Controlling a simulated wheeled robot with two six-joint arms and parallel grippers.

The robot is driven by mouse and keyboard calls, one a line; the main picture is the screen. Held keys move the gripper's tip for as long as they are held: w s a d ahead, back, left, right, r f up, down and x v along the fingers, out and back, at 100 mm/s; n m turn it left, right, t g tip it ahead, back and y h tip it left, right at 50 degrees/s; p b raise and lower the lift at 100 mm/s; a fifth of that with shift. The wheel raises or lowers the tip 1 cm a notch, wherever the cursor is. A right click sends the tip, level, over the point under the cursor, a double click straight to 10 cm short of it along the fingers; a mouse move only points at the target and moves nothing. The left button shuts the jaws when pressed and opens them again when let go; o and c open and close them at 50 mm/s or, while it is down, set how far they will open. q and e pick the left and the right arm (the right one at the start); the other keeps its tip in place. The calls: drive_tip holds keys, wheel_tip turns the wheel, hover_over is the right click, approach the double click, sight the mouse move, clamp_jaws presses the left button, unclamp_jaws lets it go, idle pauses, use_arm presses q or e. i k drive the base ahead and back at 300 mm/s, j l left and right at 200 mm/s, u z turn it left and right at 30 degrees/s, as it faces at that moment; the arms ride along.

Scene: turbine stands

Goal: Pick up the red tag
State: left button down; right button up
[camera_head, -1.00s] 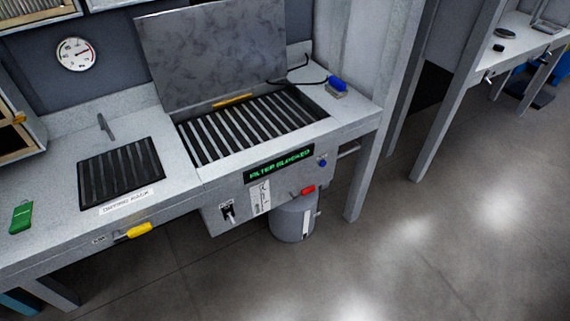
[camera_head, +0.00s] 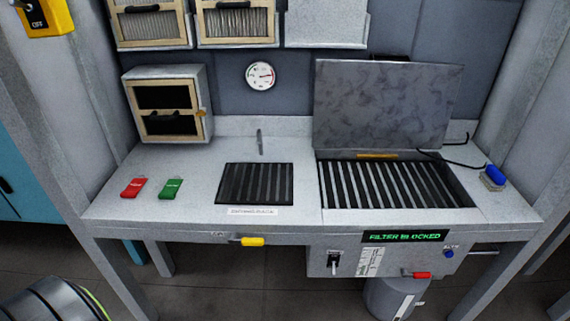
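The red tag (camera_head: 134,187) lies flat on the left part of the grey bench top (camera_head: 205,210). A green tag (camera_head: 171,188) of similar shape lies just to its right, a small gap apart. Both have a small dark mark or hole near the upper end and pale lettering too small to read. Nothing covers the red tag. Neither of my grippers is in view.
A small cabinet (camera_head: 168,104) stands behind the tags. A dark slatted rack (camera_head: 255,183) lies to their right, then a slatted basin with a raised lid (camera_head: 385,104). A yellow handle (camera_head: 252,242) sticks out in front. A striped drum (camera_head: 52,302) stands at lower left.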

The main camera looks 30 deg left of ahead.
sight(131, 191)
drive_tip(key=k+u, duration=0.15)
drive_tip(key=u, duration=1.85)
